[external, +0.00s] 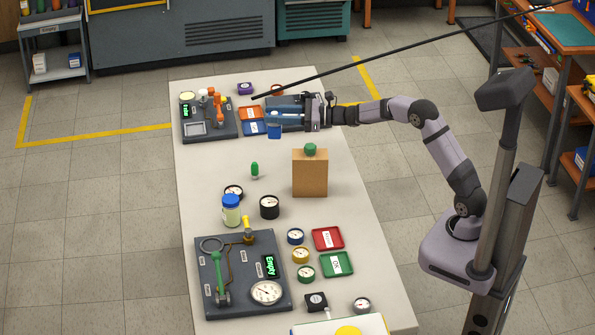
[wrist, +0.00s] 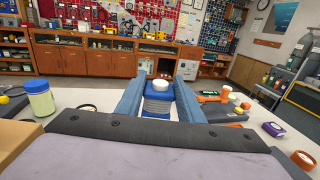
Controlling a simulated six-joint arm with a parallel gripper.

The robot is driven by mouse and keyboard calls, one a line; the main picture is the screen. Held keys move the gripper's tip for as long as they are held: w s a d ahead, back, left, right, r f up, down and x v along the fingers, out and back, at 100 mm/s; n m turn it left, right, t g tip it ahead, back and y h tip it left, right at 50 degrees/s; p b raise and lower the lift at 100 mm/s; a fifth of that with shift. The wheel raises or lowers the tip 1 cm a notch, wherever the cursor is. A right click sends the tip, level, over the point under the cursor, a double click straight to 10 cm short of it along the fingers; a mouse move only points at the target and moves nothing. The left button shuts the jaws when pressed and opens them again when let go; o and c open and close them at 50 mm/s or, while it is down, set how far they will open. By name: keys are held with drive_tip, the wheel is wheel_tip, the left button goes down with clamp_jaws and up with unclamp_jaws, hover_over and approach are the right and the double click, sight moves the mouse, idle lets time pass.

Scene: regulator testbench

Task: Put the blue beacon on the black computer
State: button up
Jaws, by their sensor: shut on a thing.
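My gripper (external: 277,112) reaches left over the far part of the table, low above it, and is shut on a blue item that I take for the blue beacon. In the wrist view the blue beacon (wrist: 160,103) is between the two blue-grey fingers and shows a pale round top. In the external view the fingers largely hide it, so its tilt is hard to tell. A small black square device with a round face, which looks like the black computer (external: 316,301), lies at the near end of the table, far from my gripper.
A cardboard box (external: 310,178) with a green item on top stands mid-table. A jar (external: 231,211), a green capsule (external: 254,170) and several gauges stand nearby. Dark panels with fittings lie at the far end (external: 208,131) and near end (external: 222,292). Red (external: 328,238) and green (external: 336,263) trays lie near the computer.

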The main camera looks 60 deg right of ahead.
drive_tip(key=shift+r, duration=0.15)
wheel_tip(320, 180, up, 8)
drive_tip(key=s+a+n+g+y, duration=0.25)
drive_tip(key=s+a, duration=0.35)
drive_tip(key=a, duration=0.4)
drive_tip(key=s+a+n+g+y, duration=0.25)
drive_tip(key=s+a+g, duration=0.2)
drive_tip(key=a, duration=0.65)
drive_tip(key=s+a+n+g+y, duration=0.25)
drive_tip(key=s+a, duration=0.35)
drive_tip(key=a, duration=0.4)
drive_tip(key=s+a+n+g+p, duration=0.1)
drive_tip(key=s+a+n+g, duration=0.45)
drive_tip(key=s, duration=0.95)
drive_tip(key=s+a+n+g+p, duration=0.1)
drive_tip(key=s+a+n+g, duration=0.2)
drive_tip(key=s+a+g, duration=0.9)
drive_tip(key=shift+s+d+f+t+h, duration=0.1)
drive_tip(key=shift+s+d+f+t, duration=0.4)
drive_tip(key=shift+f, duration=2.05)
drive_tip(key=shift+s+d+f+t+h, duration=0.15)
drive_tip(key=shift+s+f+t, duration=0.3)
drive_tip(key=shift+f+t, duration=1.4)
drive_tip(key=shift+s+d+f+t, duration=0.1)
drive_tip(key=shift+s+d+f, duration=0.3)
drive_tip(key=shift+f, duration=2.9)
drive_tip(key=shift+s+a+f, duration=0.1)
